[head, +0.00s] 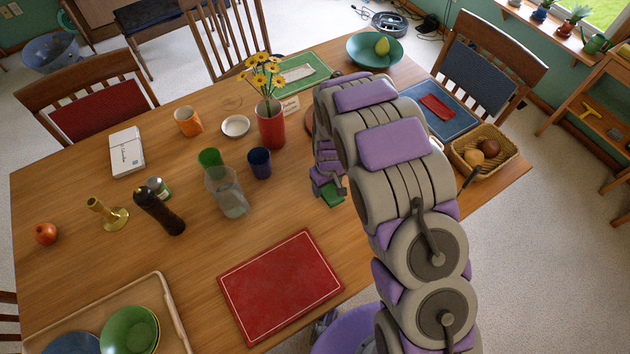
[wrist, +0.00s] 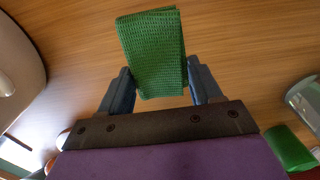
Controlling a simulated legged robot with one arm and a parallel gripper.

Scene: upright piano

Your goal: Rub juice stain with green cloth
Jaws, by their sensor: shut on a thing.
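The green cloth (wrist: 154,52) is a folded, ribbed piece held between the two fingers of my gripper (wrist: 161,88), close to the wooden tabletop. In the head view the cloth (head: 332,196) shows as a small green patch under my gripper (head: 328,186), right of the dark blue cup. I cannot tell whether the cloth touches the table. I see no clear juice stain in either view; my arm hides part of the table.
A blue cup (head: 259,163), a glass pitcher (head: 230,198) and a red vase of yellow flowers (head: 271,127) stand left of my gripper. A red placemat (head: 280,286) lies at the front edge. A basket (head: 484,148) is at the right. Bare wood lies between the cup and my gripper.

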